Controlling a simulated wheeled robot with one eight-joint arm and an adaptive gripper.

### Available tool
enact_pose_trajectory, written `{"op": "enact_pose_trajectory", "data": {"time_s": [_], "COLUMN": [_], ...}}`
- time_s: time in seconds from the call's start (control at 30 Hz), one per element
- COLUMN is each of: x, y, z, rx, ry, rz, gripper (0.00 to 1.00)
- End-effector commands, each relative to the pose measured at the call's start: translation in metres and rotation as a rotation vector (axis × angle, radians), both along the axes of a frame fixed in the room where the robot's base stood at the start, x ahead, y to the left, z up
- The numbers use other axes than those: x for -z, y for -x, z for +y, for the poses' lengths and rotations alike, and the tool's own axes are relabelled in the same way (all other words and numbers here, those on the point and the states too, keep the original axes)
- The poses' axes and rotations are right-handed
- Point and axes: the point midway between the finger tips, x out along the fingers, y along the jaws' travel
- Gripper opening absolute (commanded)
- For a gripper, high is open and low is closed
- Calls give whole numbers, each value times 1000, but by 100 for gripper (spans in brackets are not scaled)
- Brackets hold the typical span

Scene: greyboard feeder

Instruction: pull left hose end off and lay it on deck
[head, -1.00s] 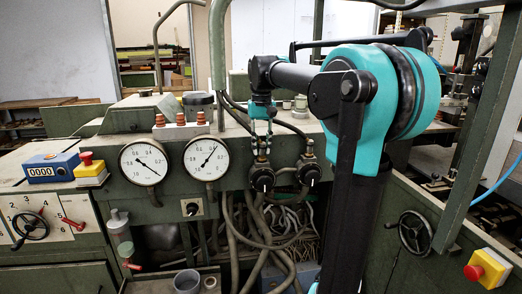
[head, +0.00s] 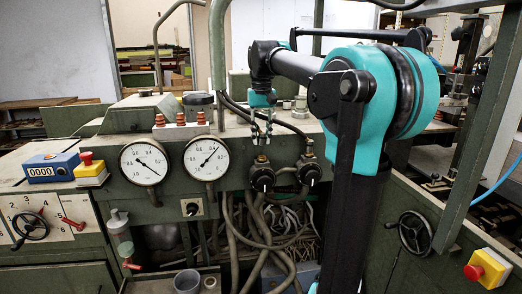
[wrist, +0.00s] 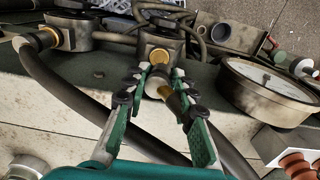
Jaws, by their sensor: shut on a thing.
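My gripper (head: 262,130) points down above the left valve (head: 261,178) on the front of the green machine. In the wrist view its green fingers (wrist: 158,82) are shut on the left hose end, with its brass collar (wrist: 176,104) between and just behind the pads. The black hose (wrist: 208,142) runs back under the gripper. The same valve (wrist: 160,43) stands just beyond the fingertips, with a brass ring on its stub. I cannot tell whether the hose end is clear of the stub. The deck (wrist: 60,122) shows as a pale worn surface below.
A second black hose (wrist: 75,92) runs to the right valve (head: 308,172), at the left in the wrist view. Two pressure gauges (head: 143,163) stand left of the valves. Red-brown insulators (head: 180,119) stand on the deck behind them. Loose hoses hang below.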

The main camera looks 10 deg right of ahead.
Motion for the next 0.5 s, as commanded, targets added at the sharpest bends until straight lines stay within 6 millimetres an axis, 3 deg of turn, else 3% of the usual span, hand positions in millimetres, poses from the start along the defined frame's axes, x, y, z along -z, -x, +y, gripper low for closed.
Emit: {"op": "enact_pose_trajectory", "data": {"time_s": [0.5], "x": [-17], "y": [0], "z": [0], "rx": [0], "ry": [0], "rz": [0], "gripper": [0]}}
